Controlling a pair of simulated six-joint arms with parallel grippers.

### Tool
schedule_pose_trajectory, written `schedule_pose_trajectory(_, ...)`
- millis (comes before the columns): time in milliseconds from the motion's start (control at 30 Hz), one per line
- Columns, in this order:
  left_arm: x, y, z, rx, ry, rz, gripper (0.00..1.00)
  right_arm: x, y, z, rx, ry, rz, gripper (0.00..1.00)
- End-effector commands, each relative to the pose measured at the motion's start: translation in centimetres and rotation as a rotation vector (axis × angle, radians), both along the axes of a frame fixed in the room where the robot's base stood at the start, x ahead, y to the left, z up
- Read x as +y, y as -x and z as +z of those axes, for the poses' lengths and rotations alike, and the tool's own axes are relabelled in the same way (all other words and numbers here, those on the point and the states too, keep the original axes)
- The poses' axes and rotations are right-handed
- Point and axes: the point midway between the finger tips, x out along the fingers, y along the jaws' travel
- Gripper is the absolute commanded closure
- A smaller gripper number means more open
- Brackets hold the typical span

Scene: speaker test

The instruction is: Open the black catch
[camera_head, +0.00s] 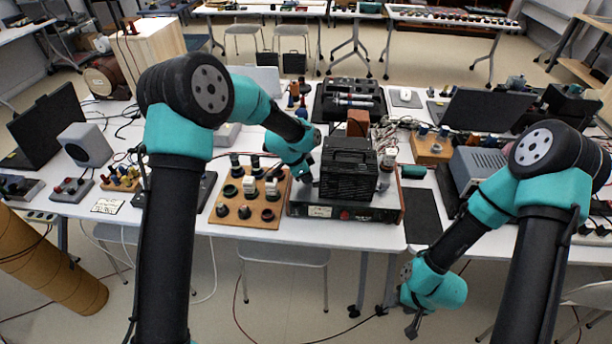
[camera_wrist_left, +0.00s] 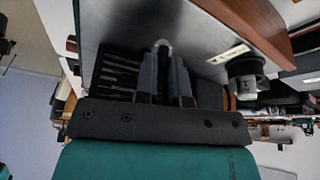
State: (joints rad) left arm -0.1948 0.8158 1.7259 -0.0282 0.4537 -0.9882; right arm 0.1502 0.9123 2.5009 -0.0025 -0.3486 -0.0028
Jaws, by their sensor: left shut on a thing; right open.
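A black ribbed box (camera_head: 348,176) stands on a flat instrument (camera_head: 335,212) with wooden ends and a metal front, near the table's front edge. My left gripper (camera_head: 302,176) is low at the box's left side. In the left wrist view its fingers (camera_wrist_left: 166,78) are shut on a small part with a grey rounded loop (camera_wrist_left: 163,46), seemingly the catch, mostly hidden between them. The box's black slats (camera_wrist_left: 115,75) show beside the fingers. I cannot tell whether the catch is open. My right gripper (camera_head: 413,328) is open and empty, hanging low in front of the table.
A wooden board (camera_head: 245,212) with several dark knobs and posts is left of the instrument. A dark mat (camera_head: 422,216) and a grey device (camera_head: 478,166) are to the right. A cork-like tube (camera_head: 50,265) leans at the lower left. Free floor shows before the table.

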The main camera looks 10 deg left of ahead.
Motion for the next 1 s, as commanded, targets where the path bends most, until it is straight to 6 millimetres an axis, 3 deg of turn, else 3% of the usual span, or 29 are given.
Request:
schedule_pose_trajectory(500, -0.04, 0.11, 0.04, 0.000, 0.000, 0.250, 1.00, 0.00, 0.00, 0.00, 0.000, 0.000, 0.000, 0.57)
schedule_pose_trajectory(1000, -0.06, 0.09, 0.05, -0.001, 0.000, 0.342, 1.00, 0.00, 0.00, 0.00, 0.000, 0.000, 0.000, 0.57)
